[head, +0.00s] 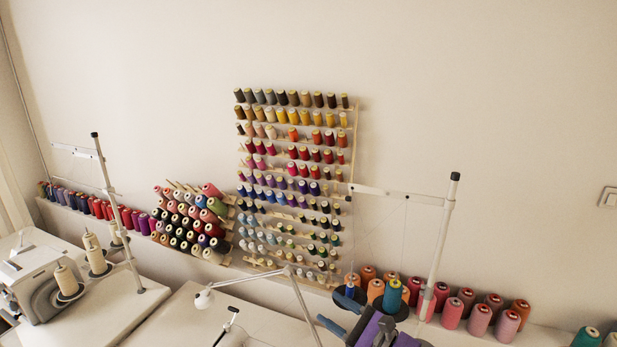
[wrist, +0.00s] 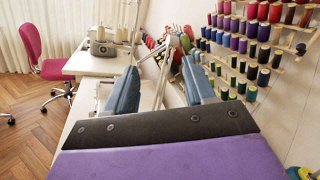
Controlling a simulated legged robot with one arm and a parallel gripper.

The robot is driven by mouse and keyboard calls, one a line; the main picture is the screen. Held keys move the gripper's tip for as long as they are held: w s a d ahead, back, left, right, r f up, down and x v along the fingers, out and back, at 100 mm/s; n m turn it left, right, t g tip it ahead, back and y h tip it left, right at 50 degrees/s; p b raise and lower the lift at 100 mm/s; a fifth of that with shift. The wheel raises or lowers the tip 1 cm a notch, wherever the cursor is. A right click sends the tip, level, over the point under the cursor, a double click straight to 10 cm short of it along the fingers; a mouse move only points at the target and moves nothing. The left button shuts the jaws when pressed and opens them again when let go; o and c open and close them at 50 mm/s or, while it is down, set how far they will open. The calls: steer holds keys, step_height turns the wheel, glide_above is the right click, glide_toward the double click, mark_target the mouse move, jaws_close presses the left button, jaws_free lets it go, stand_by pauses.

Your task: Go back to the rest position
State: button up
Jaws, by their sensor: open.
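My gripper shows in the wrist view (wrist: 161,86), with its two blue-grey fingers spread wide apart and nothing held between them. Behind the gap I see a white table (wrist: 97,66) and a light metal lamp arm. In the head view my gripper (head: 340,314) is at the bottom edge, right of centre, partly cut off by the frame. It appears in front of the thread cones on the ledge; I cannot tell the exact gap to them.
A rack of thread spools (head: 292,185) hangs on the wall. Thread cones (head: 478,320) line the ledge. A thread stand pole (head: 440,240) rises near my gripper. A sewing machine (head: 38,280) stands at left. A pink chair (wrist: 55,65) stands on open wooden floor (wrist: 30,120).

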steer(key=s+a+r+n+g, duration=0.3)
steer(key=s+a+n+g, duration=0.35)
steer(key=s, duration=0.25)
steer(key=s+a+r+n+g, duration=0.2)
steer(key=s+a+n+g, duration=0.35)
steer(key=s+n, duration=0.2)
steer(key=s+d+f+n+g+h, duration=0.1)
steer(key=s+f+n+g+h, duration=0.15)
steer(key=s, duration=0.35)
steer(key=s+d+f+n+g+h, duration=0.1)
steer(key=s+d+n+h, duration=0.15)
steer(key=s, duration=0.35)
steer(key=s+d+n+t+h, duration=0.1)
steer(key=s+d+h, duration=0.3)
steer(key=d, duration=0.4)
steer(key=s+d+h, duration=0.4)
steer(key=d+h, duration=0.2)
steer(key=d, duration=0.1)
steer(key=shift+d+f+n+t+b, duration=0.2)
steer(key=shift+d+n+t+b, duration=0.1)
steer(key=shift+d+n+t, duration=0.1)
steer(key=shift+a, duration=0.1)
steer(key=shift+c, duration=0.3)
steer(key=shift+c, duration=0.8)
steer(key=shift+d, duration=0.2)
